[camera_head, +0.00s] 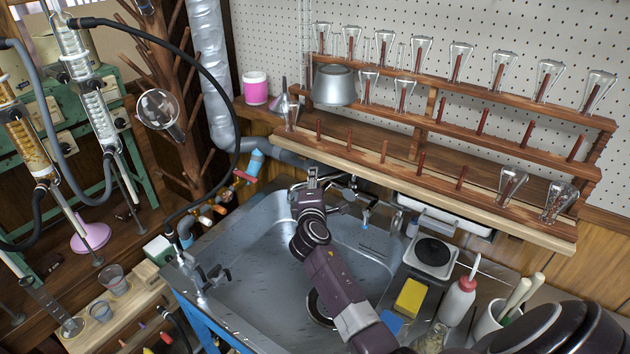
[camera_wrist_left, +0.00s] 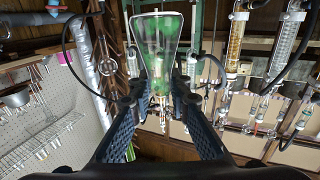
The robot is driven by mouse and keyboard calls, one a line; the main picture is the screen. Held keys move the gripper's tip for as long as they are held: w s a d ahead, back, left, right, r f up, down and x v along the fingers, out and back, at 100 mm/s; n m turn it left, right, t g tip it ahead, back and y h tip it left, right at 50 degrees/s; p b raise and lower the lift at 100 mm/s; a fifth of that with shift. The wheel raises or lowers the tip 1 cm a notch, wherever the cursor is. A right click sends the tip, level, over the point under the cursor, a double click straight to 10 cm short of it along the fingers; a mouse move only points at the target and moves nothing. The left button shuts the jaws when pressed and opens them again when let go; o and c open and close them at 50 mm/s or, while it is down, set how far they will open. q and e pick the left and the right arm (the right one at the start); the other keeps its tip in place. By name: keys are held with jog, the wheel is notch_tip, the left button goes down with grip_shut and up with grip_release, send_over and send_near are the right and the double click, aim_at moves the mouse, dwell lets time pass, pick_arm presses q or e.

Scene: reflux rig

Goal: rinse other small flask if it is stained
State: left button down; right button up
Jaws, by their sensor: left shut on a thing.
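A small glass flask with green colouring in its body (camera_wrist_left: 158,40) is held by my left gripper (camera_wrist_left: 160,100) in the left wrist view. The flask's wide end is at the top of that picture and its narrow neck lies between the black fingers. I cannot tell whether the green is a stain or liquid. My left gripper does not show in the head view. My right gripper (camera_head: 312,178) reaches over the back of the metal sink (camera_head: 262,255) in the head view. Its fingers are too small to read, and no flask shows in it.
A wooden rack (camera_head: 450,205) above the sink holds several clear flasks wide end up on pegs, with several pegs bare. A yellow sponge (camera_head: 410,297), scale (camera_head: 434,253) and wash bottle (camera_head: 459,300) stand right of the sink. Condensers (camera_head: 90,95) stand at left.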

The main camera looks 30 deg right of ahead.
jog(key=shift+w+d+f, duration=0.2)
jog(key=shift+w+d, duration=0.05)
jog(key=shift+w, duration=0.05)
jog(key=shift+r, duration=0.1)
jog(key=shift+c, duration=0.2)
grip_shut()
